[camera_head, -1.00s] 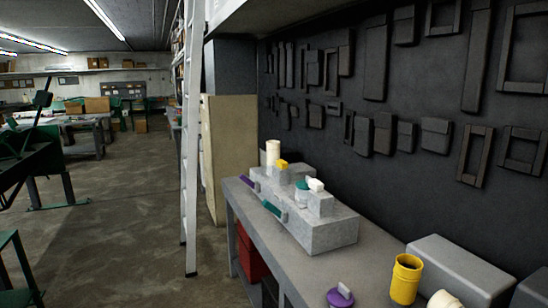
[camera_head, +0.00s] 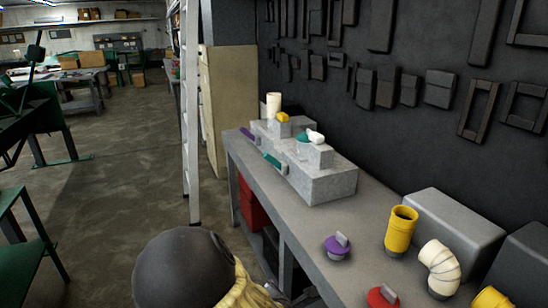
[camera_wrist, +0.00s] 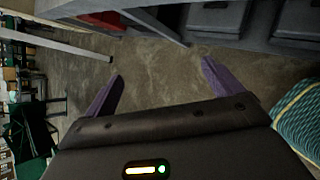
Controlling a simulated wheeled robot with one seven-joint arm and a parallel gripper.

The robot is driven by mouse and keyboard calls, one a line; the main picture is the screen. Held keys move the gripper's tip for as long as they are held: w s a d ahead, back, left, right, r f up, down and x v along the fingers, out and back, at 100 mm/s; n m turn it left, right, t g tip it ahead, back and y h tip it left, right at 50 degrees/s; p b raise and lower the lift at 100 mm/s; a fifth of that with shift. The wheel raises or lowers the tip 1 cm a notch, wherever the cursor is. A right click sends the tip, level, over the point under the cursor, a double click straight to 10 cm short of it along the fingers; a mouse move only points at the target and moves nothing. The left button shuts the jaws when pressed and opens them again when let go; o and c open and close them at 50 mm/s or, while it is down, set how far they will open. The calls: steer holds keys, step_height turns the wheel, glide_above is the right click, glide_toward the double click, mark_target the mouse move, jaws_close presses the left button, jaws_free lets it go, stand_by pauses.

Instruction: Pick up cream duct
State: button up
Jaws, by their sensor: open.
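A cream ribbed duct elbow (camera_head: 440,268) stands near the front of the grey bench (camera_head: 310,235) in the head view, right of the yellow duct (camera_head: 401,231). A plain cream cylinder (camera_head: 273,106) stands at the far end of the bench, by the grey stepped block. In the head view my gripper cannot be made out.
A purple piece (camera_head: 338,247) and a red piece (camera_head: 382,298) with grey tabs lie near the bench's front edge. The grey stepped block (camera_head: 325,183) carries small coloured parts. Grey boxes (camera_head: 455,232) line the wall. A ladder (camera_head: 190,120) stands left of the bench; floor beyond is open.

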steer(key=s+d+r+m+g+y+p, duration=0.1)
steer(key=s+d+r+m+g, duration=0.2)
steer(key=m, duration=0.9)
steer(key=s+d+r+m+g+y+p, duration=0.1)
steer(key=s+d+r+m+g+p, duration=0.1)
steer(key=s+r+m, duration=0.7)
steer(key=shift+s+d+m+g+y, duration=0.4)
steer(key=shift+d+m+g, duration=0.3)
steer(key=shift+d+m, duration=1)
steer(key=shift+a+m, duration=0.3)
steer(key=shift+a, duration=0.05)
steer(key=shift+c, duration=0.2)
